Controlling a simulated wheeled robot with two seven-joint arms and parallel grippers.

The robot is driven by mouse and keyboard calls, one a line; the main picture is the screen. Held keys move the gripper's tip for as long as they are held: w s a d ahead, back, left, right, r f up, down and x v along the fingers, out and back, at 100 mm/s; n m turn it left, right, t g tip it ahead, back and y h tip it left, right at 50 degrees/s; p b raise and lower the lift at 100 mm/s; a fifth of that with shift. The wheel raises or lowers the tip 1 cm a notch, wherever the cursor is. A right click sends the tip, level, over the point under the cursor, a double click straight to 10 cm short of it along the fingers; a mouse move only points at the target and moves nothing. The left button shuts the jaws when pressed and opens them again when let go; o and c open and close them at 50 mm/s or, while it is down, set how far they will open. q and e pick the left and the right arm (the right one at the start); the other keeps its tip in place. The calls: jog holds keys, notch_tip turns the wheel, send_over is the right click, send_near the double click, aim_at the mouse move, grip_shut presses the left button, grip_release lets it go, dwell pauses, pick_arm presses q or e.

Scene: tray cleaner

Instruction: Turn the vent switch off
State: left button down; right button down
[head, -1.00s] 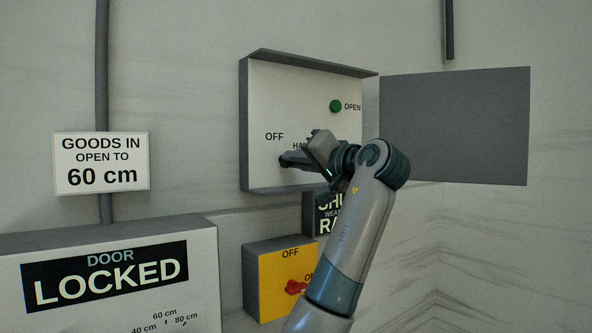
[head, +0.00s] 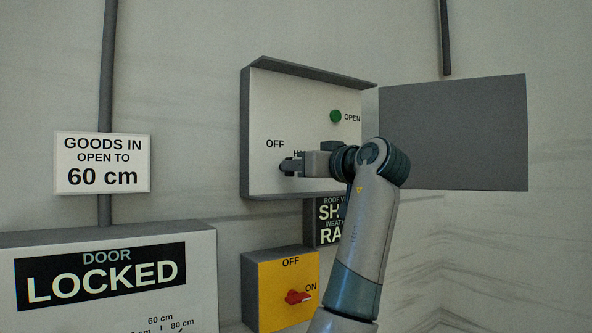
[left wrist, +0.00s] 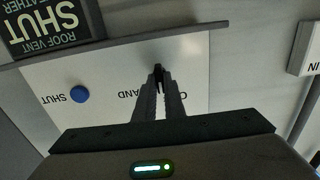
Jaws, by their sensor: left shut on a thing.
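The vent control box (head: 262,110) hangs open on the wall, with the words OFF and HAND on its pale face. A dark switch knob (left wrist: 158,70) shows between my fingertips in the left wrist view. My left gripper (head: 290,166) is shut on this knob, low on the face, just under OFF. The fingers hide most of the knob, so I cannot tell where it points. The left wrist view shows the face upside down, with the fingers (left wrist: 158,88) closed together at the knob. My right gripper is not in view.
A green OPEN button (head: 336,116) is above my gripper, and a blue SHUT button (left wrist: 79,94) shows in the wrist view. The box's grey door (head: 455,130) stands open at right. Below are a dark roof vent sign (head: 328,222) and a yellow box (head: 262,290) with a red switch.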

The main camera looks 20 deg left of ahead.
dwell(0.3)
pick_arm(q)
jog(key=c, duration=1.9)
grip_release()
jog(key=shift+o, duration=0.3)
jog(key=shift+d, duration=0.1)
jog(key=b+v, duration=0.7)
jog(key=v, duration=1)
